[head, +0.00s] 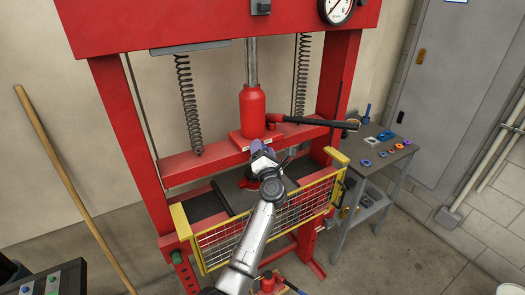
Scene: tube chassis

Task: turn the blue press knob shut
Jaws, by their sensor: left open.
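My left gripper (262,152) is in the middle of the head view, at the foot of the red bottle jack (252,112) in the press. Its arm comes up from the bottom edge. A small blue-violet part (256,145) shows right at the gripper's tip, in front of the jack's base; it looks like the blue knob. The gripper is open, but its fingers are small and partly hidden by the wrist, so I cannot tell whether they touch or surround the knob. My right gripper is not in view.
The red press frame (118,110) stands around the jack, with a yellow mesh guard (305,205) in front. A black-gripped pump handle (320,122) sticks out to the right. A small grey table (395,158) with several coloured parts stands right. A wooden pole (72,185) leans at left.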

